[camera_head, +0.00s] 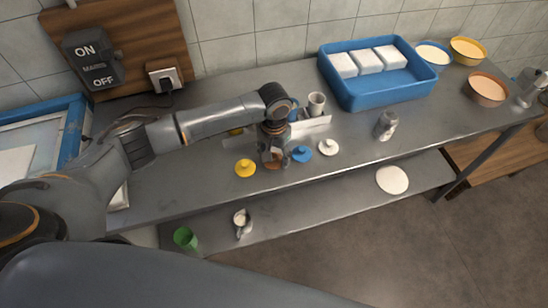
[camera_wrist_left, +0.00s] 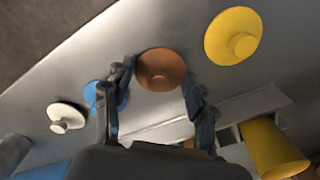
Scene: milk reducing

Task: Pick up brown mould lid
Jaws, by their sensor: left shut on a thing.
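The brown mould lid (camera_wrist_left: 160,66) is a round disc with a small knob. In the left wrist view it sits between the two fingertips of my left gripper (camera_wrist_left: 158,82), which is shut on it. In the head view the left gripper (camera_head: 271,160) points down at the front part of the grey table, and the brown lid is mostly hidden by it. I cannot tell whether the lid touches the table. My right gripper is not in view.
A yellow lid (camera_head: 245,168), a blue lid (camera_head: 301,154) and a white lid (camera_head: 328,147) lie close by on the table (camera_head: 210,180). A blue crate (camera_head: 378,92) with white blocks stands at the back. A metal shaker (camera_head: 386,126) stands right of the lids.

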